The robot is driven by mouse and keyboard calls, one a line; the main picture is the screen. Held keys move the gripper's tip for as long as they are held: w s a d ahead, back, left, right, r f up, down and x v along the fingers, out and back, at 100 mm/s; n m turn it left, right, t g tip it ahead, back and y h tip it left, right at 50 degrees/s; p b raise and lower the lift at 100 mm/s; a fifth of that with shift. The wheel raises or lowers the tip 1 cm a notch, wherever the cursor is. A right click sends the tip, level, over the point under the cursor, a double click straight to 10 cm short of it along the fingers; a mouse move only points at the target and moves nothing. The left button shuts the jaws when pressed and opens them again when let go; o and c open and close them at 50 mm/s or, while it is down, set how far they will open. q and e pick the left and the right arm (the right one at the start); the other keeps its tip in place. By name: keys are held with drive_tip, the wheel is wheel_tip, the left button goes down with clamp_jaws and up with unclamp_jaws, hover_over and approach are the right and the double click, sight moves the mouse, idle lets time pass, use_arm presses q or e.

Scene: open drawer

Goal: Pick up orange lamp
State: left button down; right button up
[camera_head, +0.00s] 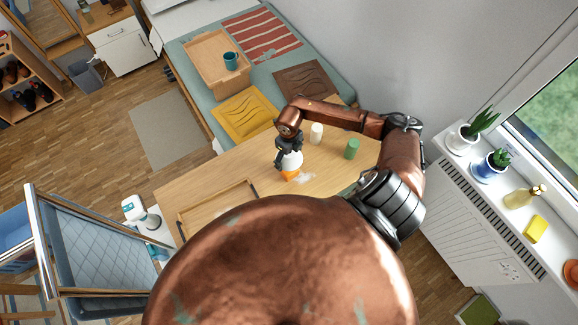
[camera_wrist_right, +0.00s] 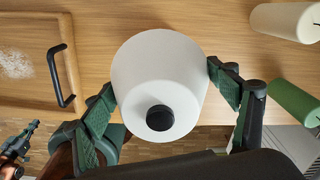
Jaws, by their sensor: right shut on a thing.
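The orange lamp (camera_head: 291,175) stands on the wooden table, with an orange base and a white shade. In the right wrist view its rounded white shade (camera_wrist_right: 160,75) fills the middle, with a black round part on it; the base is hidden there. My right gripper (camera_head: 288,148) reaches the lamp from above. In the wrist view its green-padded fingers (camera_wrist_right: 163,97) lie on both sides of the shade, shut on it. My left gripper (camera_wrist_right: 20,145) seems to show at the lower left edge of the wrist view; its jaws are unclear.
A white candle (camera_head: 316,133) and a green candle (camera_head: 351,149) stand right of the lamp. A wooden tray with a black handle (camera_wrist_right: 60,75) lies left of it. A windowsill with plants (camera_head: 480,135) is at the right. Bare table (camera_head: 240,160) lies left of the lamp.

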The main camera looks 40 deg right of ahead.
drive_tip(key=c, duration=0.5)
drive_tip(key=shift+c, duration=0.4)
drive_tip(key=shift+r, duration=0.15)
